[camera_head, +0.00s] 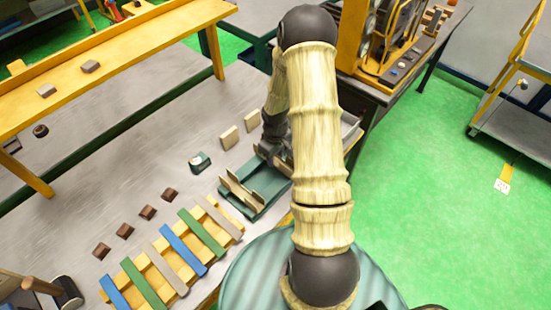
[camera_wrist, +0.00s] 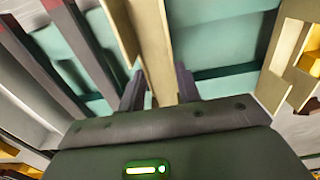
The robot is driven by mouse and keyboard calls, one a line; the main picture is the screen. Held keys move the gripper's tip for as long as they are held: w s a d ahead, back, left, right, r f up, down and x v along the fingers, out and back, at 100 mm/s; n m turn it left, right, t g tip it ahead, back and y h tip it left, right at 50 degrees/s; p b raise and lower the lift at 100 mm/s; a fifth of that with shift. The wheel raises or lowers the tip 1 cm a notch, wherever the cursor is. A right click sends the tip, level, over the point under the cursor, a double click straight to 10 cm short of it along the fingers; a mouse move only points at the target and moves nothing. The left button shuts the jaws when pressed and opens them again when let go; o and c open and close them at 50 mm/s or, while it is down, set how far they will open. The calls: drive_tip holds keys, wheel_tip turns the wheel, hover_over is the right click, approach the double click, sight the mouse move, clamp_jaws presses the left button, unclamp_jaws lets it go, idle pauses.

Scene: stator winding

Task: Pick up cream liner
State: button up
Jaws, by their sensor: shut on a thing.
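My gripper (camera_wrist: 160,88) is shut on a cream liner (camera_wrist: 158,45), a long pale strip running up from between the two fingers in the wrist view. In the head view my gripper (camera_head: 270,152) is at the far end of the teal tray (camera_head: 268,190), partly hidden behind my own arm. Another cream strip (camera_head: 240,192) stands at the tray's near left end. Teal surface shows beneath the held liner in the wrist view. I cannot tell whether the liner touches it.
A yellow rack (camera_head: 232,228) with blue, green and grey strips stands at the front. Several brown blocks lie left of it. Two cream blocks (camera_head: 229,138) and a small dark green device (camera_head: 200,161) sit on the grey table.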

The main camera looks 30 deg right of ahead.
sight(275, 161)
wheel_tip(275, 161, up, 9)
drive_tip(key=b, duration=0.1)
idle(0.7)
